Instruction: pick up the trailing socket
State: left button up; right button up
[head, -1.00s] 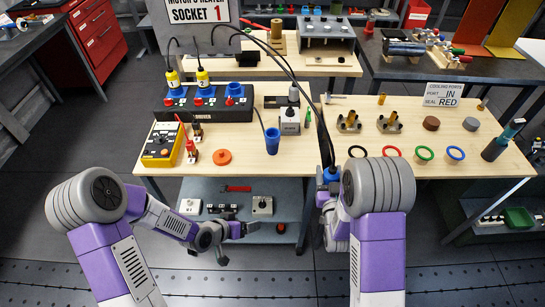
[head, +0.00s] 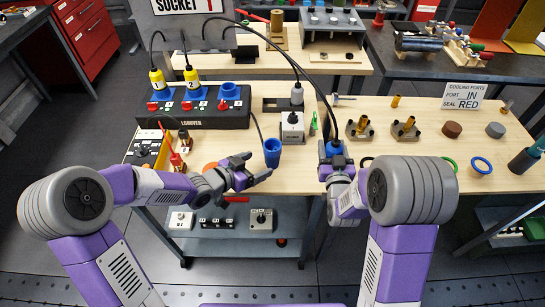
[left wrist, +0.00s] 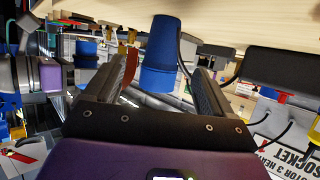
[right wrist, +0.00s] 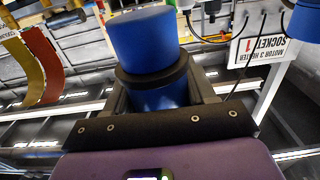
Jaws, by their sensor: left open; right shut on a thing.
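The trailing socket (head: 272,153) is a blue cup-shaped connector on a black cable at the workbench's front edge. In the left wrist view the socket (left wrist: 160,55) shows between and beyond my open fingers. My left gripper (head: 256,170) is open, just left of and slightly below the socket in the head view; I cannot tell whether it touches. My right gripper (right wrist: 158,88) is shut on a blue plug with a dark collar (right wrist: 145,38). That plug (head: 334,148) also shows in the head view, with a black cable rising from it.
The black socket block (head: 200,118) with two yellow plugs stands behind. A grey box (head: 292,130) is right of the trailing socket. A yellow meter (head: 145,148) lies left. Brass fittings (head: 404,130) and coloured rings are on the right bench. A shelf (head: 235,245) with switches is below.

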aim_at(267, 158)
pick_arm(q)
jog(key=b+x, duration=0.1)
jog(key=x, duration=0.6)
jog(key=shift+w+a+b, duration=0.1)
jog(key=shift+a+b, duration=0.05)
jog(key=shift+b, duration=0.25)
pick_arm(e)
notch_tip(267, 158, down, 2)
jog(key=shift+w+f, duration=0.1)
pick_arm(q)
jog(key=shift+r, duration=0.1)
jog(key=c, duration=1.2)
